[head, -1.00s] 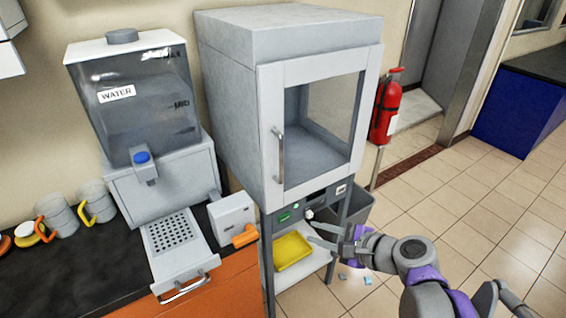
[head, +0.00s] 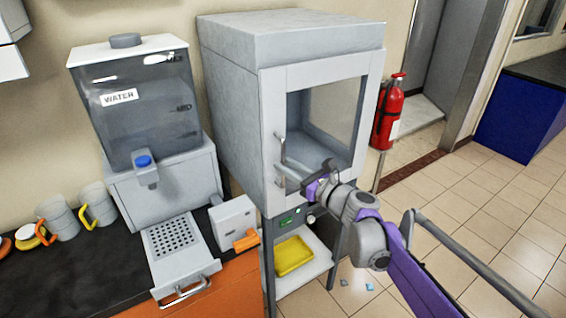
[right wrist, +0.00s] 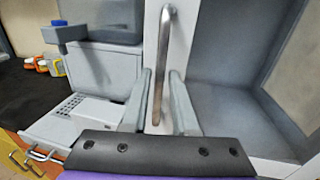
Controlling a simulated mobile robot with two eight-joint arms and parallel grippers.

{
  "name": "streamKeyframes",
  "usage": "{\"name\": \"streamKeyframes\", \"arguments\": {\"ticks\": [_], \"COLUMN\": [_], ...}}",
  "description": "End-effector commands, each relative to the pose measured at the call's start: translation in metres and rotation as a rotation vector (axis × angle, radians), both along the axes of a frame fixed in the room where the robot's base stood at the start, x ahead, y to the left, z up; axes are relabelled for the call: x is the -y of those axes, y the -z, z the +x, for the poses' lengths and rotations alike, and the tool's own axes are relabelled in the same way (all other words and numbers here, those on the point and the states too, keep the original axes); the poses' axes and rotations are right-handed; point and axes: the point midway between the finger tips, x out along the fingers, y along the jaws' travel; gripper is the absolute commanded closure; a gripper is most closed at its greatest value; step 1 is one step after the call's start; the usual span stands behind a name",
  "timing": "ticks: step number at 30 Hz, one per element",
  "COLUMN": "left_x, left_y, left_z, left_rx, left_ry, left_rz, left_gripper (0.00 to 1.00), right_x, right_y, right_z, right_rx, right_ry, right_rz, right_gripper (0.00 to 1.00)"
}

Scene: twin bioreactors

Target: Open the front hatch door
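The front hatch door (head: 271,120) of the grey cabinet (head: 228,100) is a pale frame around a glass pane, and it looks closed. Its upright metal handle (head: 279,147) is on the door's left side and also shows in the right wrist view (right wrist: 164,50). My right gripper (head: 285,168) is at the handle, coming from the right across the door. In the right wrist view its two fingers (right wrist: 160,80) are apart, with the handle bar showing between them. I cannot tell whether either finger touches it. My left gripper is not in view.
A water dispenser (head: 140,110) and mugs (head: 57,218) stand on the counter at the left. A red fire extinguisher (head: 388,112) hangs right of the cabinet. A yellow tray (head: 294,256) lies on the shelf below. Tiled floor (head: 480,215) is open at the right.

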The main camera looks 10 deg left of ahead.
Motion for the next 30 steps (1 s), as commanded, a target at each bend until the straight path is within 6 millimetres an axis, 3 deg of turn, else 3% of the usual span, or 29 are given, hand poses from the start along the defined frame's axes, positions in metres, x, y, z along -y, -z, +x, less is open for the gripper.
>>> {"name": "streamKeyframes", "arguments": {"ticks": [6, 14, 19, 30], "left_x": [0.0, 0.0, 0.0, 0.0], "left_y": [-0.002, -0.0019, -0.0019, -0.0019], "left_z": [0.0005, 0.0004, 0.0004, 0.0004], "left_rx": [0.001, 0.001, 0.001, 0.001], "left_ry": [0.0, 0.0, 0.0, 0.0], "left_rz": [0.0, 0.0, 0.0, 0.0], "left_gripper": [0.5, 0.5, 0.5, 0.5], "right_x": [-0.0131, -0.0138, -0.0136, -0.0135], "right_y": [-0.0001, 0.0003, 0.0002, 0.0003], "right_z": [0.0092, 0.0098, 0.0097, 0.0097], "right_rx": [0.001, 0.0, 0.0, 0.001], "right_ry": [0.0, 0.0, 0.0, 0.0], "right_rz": [-0.001, -0.001, -0.001, -0.002], "right_gripper": [0.73, 0.73, 1.0, 1.0]}}
